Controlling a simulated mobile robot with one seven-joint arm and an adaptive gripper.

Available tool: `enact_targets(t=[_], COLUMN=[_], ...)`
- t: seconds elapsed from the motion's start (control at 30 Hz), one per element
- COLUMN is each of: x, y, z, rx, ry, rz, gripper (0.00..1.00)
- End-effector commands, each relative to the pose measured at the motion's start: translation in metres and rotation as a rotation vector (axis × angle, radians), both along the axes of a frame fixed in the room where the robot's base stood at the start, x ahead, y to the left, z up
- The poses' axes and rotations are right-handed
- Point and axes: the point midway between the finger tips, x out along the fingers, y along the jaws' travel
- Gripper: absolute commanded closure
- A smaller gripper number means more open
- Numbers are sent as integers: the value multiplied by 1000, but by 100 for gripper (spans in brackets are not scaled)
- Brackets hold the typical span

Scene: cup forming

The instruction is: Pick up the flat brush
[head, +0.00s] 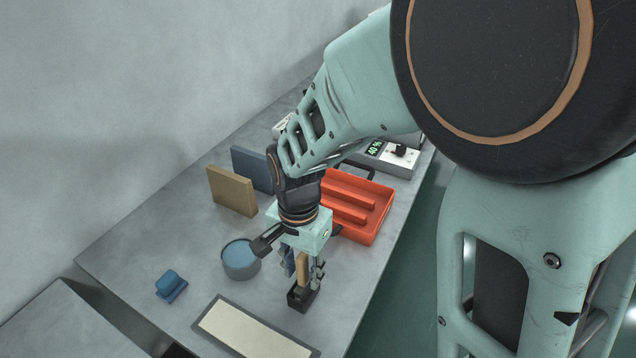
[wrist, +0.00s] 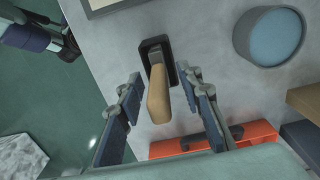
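The flat brush stands upright in a small black holder (head: 301,298), with its light wooden handle (head: 302,268) up. In the wrist view the brush handle (wrist: 158,95) points toward me, and its grey metal part sits in the dark holder (wrist: 147,46). My gripper (head: 303,268) is above the holder with its fingers pointing down. In the wrist view my gripper (wrist: 164,80) is open, with one blue-padded finger on each side of the handle. Gaps show between the pads and the handle. The bristles are hidden in the holder.
A round blue-filled container (head: 240,260) stands left of my gripper. A framed cream panel (head: 250,335) lies in front. An orange tray (head: 370,205) is behind to the right. Tan (head: 232,190) and blue-grey (head: 252,168) blocks stand behind. A blue object (head: 171,286) lies front left.

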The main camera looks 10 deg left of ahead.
Motion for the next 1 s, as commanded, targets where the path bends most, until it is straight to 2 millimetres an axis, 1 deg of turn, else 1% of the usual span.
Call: enact_targets(t=[0.03,0.1,0.37,0.6,0.67,1.0], x=[0,0,0,0,0,1], y=[0,0,0,0,0,0], z=[-6,-11,-12,-12,-12,-11], rx=[-1,-1,1,0,0,1], ry=[2,1,0,0,0,0], rz=[-1,-1,-2,-2,-2,-2], gripper=[67,67,68,94,100,100])
